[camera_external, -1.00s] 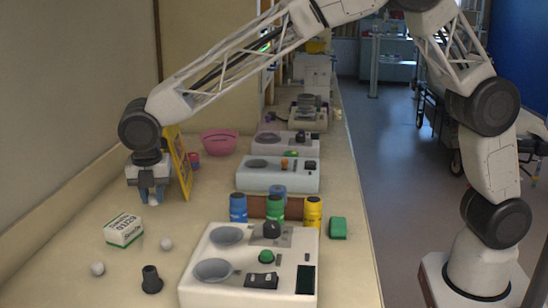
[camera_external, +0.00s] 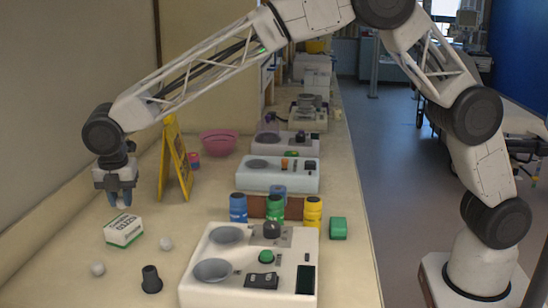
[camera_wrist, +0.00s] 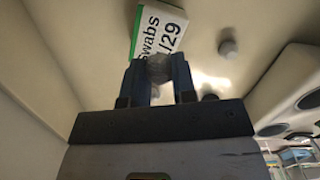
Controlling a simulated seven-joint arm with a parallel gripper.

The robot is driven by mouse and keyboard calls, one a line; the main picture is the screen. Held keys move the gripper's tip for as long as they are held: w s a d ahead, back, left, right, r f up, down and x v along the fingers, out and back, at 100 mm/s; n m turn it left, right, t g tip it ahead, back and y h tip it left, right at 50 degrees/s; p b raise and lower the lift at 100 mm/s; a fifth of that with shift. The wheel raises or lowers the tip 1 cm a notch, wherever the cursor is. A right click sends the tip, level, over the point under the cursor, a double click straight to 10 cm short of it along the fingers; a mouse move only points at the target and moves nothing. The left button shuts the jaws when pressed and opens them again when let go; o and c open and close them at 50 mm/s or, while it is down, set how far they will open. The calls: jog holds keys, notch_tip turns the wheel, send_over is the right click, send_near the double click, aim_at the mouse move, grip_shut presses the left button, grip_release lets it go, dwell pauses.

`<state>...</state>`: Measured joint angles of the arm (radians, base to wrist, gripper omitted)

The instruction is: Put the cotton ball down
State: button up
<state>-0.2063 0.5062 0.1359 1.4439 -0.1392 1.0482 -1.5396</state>
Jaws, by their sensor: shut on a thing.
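My gripper (camera_external: 120,198) hangs over the left side of the counter, just behind the white and green swabs box (camera_external: 123,230). In the wrist view my gripper (camera_wrist: 158,70) is shut on a greyish cotton ball (camera_wrist: 157,68), held between the fingertips. The swabs box (camera_wrist: 158,30) lies beyond the fingertips in that view. The held ball is barely visible in the external view. Two other white cotton balls lie on the counter, one (camera_external: 166,244) right of the box and one (camera_external: 98,269) in front of it. The first also shows in the wrist view (camera_wrist: 228,47).
A black knob-like piece (camera_external: 151,280) stands near the front. A white device (camera_external: 250,265) with two bowls fills the front right. Behind are blue, green and yellow bottles (camera_external: 313,212), a yellow folding sign (camera_external: 176,165) and a pink bowl (camera_external: 219,141).

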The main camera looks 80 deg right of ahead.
jog(key=shift+w, duration=0.4)
jog(key=shift+f, duration=1.8)
jog(key=shift+f, duration=0.15)
jog(key=o, duration=0.9)
jog(key=r, duration=0.4)
jog(key=a+r, duration=0.1)
jog(key=r, duration=0.7)
jog(key=shift+s+a+r, duration=0.1)
jog(key=shift+s+a, duration=0.1)
jog(key=shift+a, duration=0.05)
